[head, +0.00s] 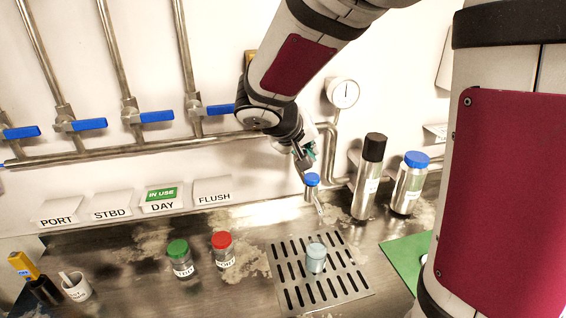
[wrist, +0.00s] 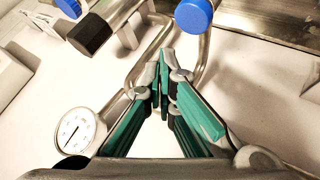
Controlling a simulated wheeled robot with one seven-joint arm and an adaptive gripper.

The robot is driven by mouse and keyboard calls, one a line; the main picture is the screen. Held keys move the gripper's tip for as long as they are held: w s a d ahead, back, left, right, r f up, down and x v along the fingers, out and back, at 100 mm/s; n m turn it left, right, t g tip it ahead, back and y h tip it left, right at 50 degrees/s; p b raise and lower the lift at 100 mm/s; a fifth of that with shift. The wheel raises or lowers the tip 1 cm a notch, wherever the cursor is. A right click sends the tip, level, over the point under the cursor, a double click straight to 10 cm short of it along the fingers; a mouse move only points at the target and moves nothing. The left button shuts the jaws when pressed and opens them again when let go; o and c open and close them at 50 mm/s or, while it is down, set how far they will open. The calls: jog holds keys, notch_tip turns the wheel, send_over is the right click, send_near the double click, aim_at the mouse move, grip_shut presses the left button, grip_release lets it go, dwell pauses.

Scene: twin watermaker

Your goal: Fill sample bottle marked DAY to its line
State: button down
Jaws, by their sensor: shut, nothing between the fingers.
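A small pale blue-grey bottle (head: 316,259) stands upright on the slotted drain grate (head: 283,255). I cannot read any mark or fill line on it, nor see its level. Above it is a tap with a blue knob (head: 312,179) and a short spout (head: 320,209); I cannot tell if water runs. My gripper (head: 304,163) is just above and left of the knob, with its fingers together and empty. In the wrist view the green-padded fingertips (wrist: 165,62) meet below the blue knob (wrist: 194,15), apart from it in the picture.
Green-capped (head: 180,258) and red-capped (head: 223,250) jars stand left of the grate. A black-topped cylinder (head: 368,178) and a blue-capped bottle (head: 409,183) stand right. The DAY card (head: 162,207) carries a green IN USE tag (head: 162,193). A gauge (head: 343,93) is behind.

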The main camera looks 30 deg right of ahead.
jog(key=shift+r+p, duration=0.45)
jog(key=shift+r, duration=0.7)
jog(key=shift+s, duration=0.1)
jog(key=s+a+r+n+y, duration=0.1)
jog(key=s+a+y, duration=0.1)
jog(key=s+a, duration=0.2)
jog(key=s+a+r+n+y, duration=0.1)
jog(key=s+a+r+y, duration=0.1)
jog(key=s, duration=0.9)
jog(key=s+a+r+n+t+y, duration=0.1)
jog(key=s+a+y, duration=0.3)
jog(key=s+a, duration=0.2)
jog(key=shift+s+a+r, duration=0.25)
jog(key=shift+s+r, duration=0.1)
jog(key=shift+s, duration=0.55)
